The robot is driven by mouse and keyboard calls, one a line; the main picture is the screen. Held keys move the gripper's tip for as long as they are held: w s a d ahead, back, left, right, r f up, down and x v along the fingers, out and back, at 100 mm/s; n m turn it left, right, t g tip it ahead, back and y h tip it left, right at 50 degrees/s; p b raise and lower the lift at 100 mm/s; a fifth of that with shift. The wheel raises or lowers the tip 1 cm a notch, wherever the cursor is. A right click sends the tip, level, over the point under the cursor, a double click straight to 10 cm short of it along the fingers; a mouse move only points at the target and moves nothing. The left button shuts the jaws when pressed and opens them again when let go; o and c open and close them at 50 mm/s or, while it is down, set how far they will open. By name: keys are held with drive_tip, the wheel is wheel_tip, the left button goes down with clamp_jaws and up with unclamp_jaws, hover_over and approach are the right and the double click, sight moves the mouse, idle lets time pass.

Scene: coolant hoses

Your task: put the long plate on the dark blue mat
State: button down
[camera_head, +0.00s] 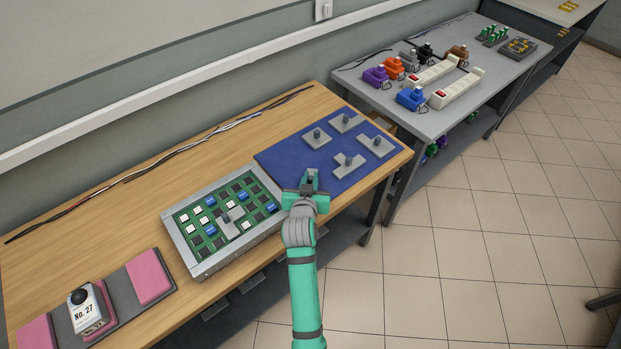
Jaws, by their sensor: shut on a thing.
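My gripper (310,182) is over the near left edge of the dark blue mat (283,155). It is shut on a dark grey knob, taken to be that of the long plate; the plate's body is mostly hidden by the gripper, and its length and any contact with the mat cannot be told. Several grey plates with dark upright knobs lie apart on the mat: one at left (316,143), one at the back (343,125), one at right (381,150) and one at the front (345,170).
Left of the gripper stands a grey-framed tray (176,237) of green boards and small blocks, with a grey knobbed plate (238,228) in it. A No. 27 box (91,312) stands on a pink-and-grey strip. Cables line the back. A grey table (440,119) stands at right.

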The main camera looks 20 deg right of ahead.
drive_tip(key=c, duration=1.7)
unclamp_jaws()
drive_tip(key=shift+s+r, duration=0.15)
drive_tip(key=shift+r, duration=0.05)
drive_tip(key=v, duration=1.1)
drive_tip(key=shift+s+a+r, duration=0.15)
drive_tip(key=shift+s+r, duration=0.05)
drive_tip(key=shift+s+a, duration=0.1)
